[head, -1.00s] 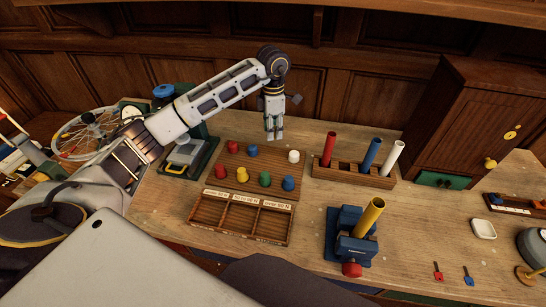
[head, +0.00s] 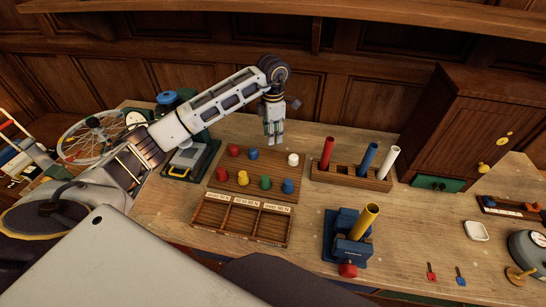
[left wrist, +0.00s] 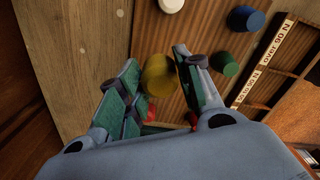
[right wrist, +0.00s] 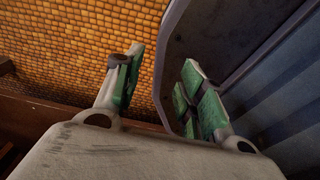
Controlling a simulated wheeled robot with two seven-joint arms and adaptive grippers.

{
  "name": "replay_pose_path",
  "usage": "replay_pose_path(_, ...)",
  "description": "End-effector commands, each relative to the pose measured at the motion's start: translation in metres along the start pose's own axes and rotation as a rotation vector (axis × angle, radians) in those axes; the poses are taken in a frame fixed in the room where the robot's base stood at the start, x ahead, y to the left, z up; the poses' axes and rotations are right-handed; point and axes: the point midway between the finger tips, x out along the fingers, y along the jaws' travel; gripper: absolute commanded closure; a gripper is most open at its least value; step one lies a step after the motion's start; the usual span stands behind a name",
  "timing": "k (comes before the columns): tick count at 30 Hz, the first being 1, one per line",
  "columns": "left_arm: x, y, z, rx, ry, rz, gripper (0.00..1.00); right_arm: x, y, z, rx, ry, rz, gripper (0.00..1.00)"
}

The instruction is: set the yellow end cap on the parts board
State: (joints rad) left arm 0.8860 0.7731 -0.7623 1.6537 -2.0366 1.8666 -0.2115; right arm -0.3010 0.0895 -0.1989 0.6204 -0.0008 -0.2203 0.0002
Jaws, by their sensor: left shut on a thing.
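My left gripper (head: 273,141) is above the back right part of the brown parts board (head: 273,169), fingers pointing down. In the left wrist view its fingers (left wrist: 166,88) are shut on a yellow end cap (left wrist: 158,75). The fingers hide this cap in the head view. Another yellow cap (head: 242,178) stands on the board among red, blue, green and white (head: 293,159) caps. The board's back row has a gap between the blue cap (head: 253,154) and the white one. My right gripper (right wrist: 160,88) is open and empty; it is out of the head view.
A three-compartment tray (head: 240,221) lies in front of the board. A rack (head: 350,178) with red, blue and white tubes stands to the right. A blue vise (head: 347,240) holds a yellow tube (head: 364,220). Bare tabletop shows between rack and vise.

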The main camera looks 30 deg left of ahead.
Motion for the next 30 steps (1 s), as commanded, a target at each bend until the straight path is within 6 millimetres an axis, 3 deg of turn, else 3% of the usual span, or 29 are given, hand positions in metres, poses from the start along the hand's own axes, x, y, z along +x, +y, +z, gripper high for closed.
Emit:
replay_pose_path(8,0.0,0.0,0.0,-0.019,0.0,-0.001,0.93,-0.007,-0.021,0.001,0.003,-0.004,-0.022,0.6)
replay_pose_path(19,0.003,0.0,0.0,-0.019,0.0,-0.001,0.93,-0.007,-0.008,-0.005,0.004,0.005,-0.009,0.6)
replay_pose_path(30,0.044,-0.001,-0.001,-0.019,0.001,-0.003,0.93,-0.014,-0.003,-0.004,0.004,0.004,-0.003,0.6)
